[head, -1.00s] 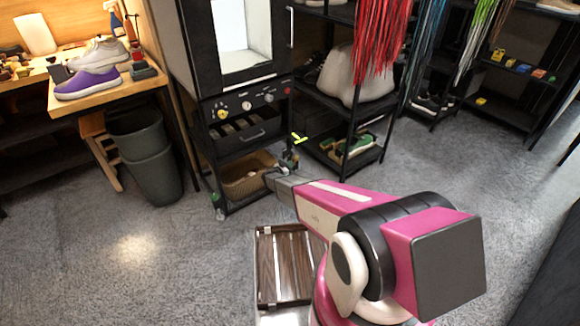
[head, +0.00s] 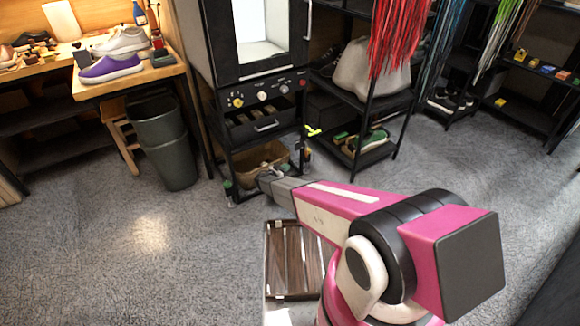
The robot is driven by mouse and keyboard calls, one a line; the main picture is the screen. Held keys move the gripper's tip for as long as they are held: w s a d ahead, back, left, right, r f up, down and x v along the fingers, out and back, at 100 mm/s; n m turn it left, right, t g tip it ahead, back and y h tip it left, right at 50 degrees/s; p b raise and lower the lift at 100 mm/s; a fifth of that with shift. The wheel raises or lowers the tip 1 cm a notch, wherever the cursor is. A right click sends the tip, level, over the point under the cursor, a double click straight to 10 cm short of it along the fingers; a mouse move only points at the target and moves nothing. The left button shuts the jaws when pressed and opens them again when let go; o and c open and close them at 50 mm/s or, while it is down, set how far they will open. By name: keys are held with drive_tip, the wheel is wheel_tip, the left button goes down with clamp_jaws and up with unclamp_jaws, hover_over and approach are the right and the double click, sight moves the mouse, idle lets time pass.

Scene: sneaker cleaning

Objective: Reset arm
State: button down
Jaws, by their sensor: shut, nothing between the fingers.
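My pink, white and black arm (head: 350,210) reaches from the lower right toward the black cart in the middle of the head view. Its grey far link (head: 284,188) ends in front of the cart's lower shelf and overlaps the wicker basket (head: 255,160) there.
The black oven cart (head: 262,110) stands ahead, with a shoe rack (head: 378,150) to its right. A grey bin (head: 165,140) and a workbench with a purple sneaker (head: 108,68) are at the left. The grey floor (head: 120,240) is clear at left.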

drive_tip(key=shift+s+a, duration=0.1)
drive_tip(key=shift+a, duration=0.05)
idle(0.4)
drive_tip(key=s+d+r+n+g+y, duration=0.3)
drive_tip(key=s+d+r+g, duration=0.6)
drive_tip(key=s+d+r, duration=0.9)
drive_tip(key=s+a+r+n+g+y, duration=0.1)
drive_tip(key=s+r+n+y, duration=0.6)
drive_tip(key=s+r, duration=1.1)
drive_tip(key=g+y, duration=0.1)
drive_tip(key=y, duration=0.2)
drive_tip(key=shift+s+a, duration=0.35)
